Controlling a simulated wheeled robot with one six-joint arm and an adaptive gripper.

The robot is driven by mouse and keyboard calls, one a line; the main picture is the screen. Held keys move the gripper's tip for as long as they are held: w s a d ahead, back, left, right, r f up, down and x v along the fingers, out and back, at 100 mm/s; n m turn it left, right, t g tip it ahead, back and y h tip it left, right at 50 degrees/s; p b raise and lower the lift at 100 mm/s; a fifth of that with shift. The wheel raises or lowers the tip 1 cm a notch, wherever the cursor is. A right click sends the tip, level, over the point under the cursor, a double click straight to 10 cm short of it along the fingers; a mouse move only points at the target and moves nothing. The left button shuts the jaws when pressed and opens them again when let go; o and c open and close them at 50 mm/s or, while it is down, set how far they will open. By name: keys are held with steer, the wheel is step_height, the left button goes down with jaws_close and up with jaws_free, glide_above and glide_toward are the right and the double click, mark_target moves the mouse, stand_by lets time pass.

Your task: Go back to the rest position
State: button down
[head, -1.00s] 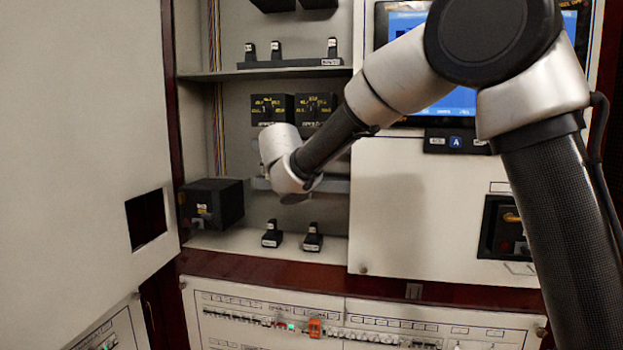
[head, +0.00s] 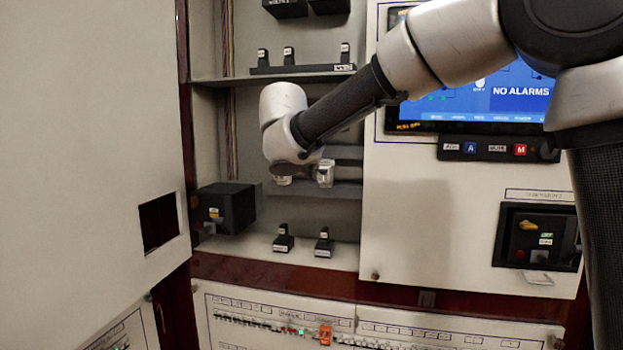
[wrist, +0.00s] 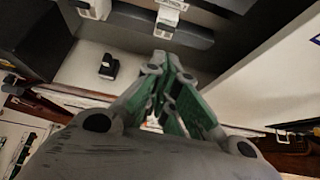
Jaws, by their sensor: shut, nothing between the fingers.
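My gripper (wrist: 162,75) shows in the wrist view with its two green-and-grey fingers drawn together and nothing between them. In the head view my arm reaches in from the right, and its wrist hangs in front of the open cabinet bay; the fingers are hidden there. Two white pieces (head: 325,173) show just below the wrist, near a grey rail (head: 345,189). Two small black toggle switches (head: 283,239) stand on the bay floor below, apart from my arm.
An open door (head: 80,150) fills the left side. A black box (head: 226,208) sits in the bay's lower left. A screen reading NO ALARMS (head: 500,95) and a rotary switch panel (head: 540,238) are at right. A breaker row (head: 250,322) runs below.

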steer(key=s+d+f+m+g, duration=0.6)
steer(key=s+d+f+m, duration=0.5)
steer(key=d+m, duration=0.3)
steer(key=s+d+f+m+y, duration=0.2)
steer(key=s+d+m+y, duration=0.1)
steer(key=s+d+m, duration=1.5)
steer(key=s+d, duration=0.3)
steer(key=s, duration=0.2)
steer(key=shift+s+f+m+g, duration=0.35)
steer(key=shift+s+m+g, duration=0.05)
